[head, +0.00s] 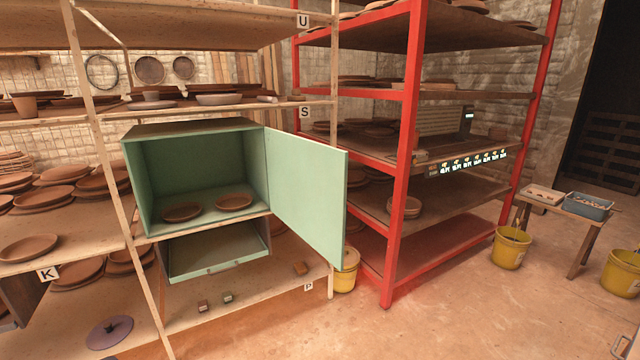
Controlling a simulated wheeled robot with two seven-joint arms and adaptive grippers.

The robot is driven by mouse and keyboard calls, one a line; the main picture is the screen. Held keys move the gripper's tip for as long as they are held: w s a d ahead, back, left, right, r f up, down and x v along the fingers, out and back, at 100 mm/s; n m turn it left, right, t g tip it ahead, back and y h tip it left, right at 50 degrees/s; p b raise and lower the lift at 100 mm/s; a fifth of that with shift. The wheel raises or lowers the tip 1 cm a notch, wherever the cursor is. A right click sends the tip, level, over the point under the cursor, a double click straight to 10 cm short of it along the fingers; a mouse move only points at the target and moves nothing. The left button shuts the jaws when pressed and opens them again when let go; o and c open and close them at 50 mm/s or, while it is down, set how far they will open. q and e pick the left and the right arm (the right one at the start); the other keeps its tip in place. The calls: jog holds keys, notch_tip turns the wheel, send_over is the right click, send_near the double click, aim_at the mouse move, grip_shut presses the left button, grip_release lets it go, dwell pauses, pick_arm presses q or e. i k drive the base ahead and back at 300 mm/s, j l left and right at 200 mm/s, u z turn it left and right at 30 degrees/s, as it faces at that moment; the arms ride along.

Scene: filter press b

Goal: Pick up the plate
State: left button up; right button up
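Two brown clay plates lie flat inside an open green cabinet (195,165): a left plate (182,212) and a right plate (234,201). They lie apart from each other on the cabinet floor. Many similar plates lie on the shelves, including a single plate (28,248) at the left. I cannot tell which plate the task means. Neither of my grippers shows in the head view.
The cabinet door (308,195) stands swung open to the right. A green drawer (218,256) below is open. A red metal rack (402,160) stands to the right. Yellow buckets (511,247) and a small bench (560,205) stand at the right. The floor in front is clear.

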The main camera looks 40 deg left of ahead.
aim_at(236, 201)
jog(key=i+j+u, duration=0.2)
jog(key=j+u, duration=0.15)
jog(key=i+j+u, duration=0.35)
jog(key=i+l+u, duration=0.15)
jog(key=i+u, duration=0.25)
jog(key=i+l+u, duration=0.2)
jog(key=u, duration=0.2)
jog(key=i+l+u, duration=0.2)
jog(key=l+u, duration=0.2)
jog(key=l, duration=0.2)
jog(key=i+l+u, duration=0.1)
jog(key=l+u, duration=0.3)
jog(key=l, duration=0.25)
jog(key=l+u, duration=0.4)
jog(key=l, duration=0.3)
jog(key=i+j, duration=0.1)
jog(key=j, duration=0.25)
jog(key=i+j, duration=0.1)
jog(key=j, duration=0.25)
jog(key=i+j, duration=0.1)
jog(key=j, duration=0.25)
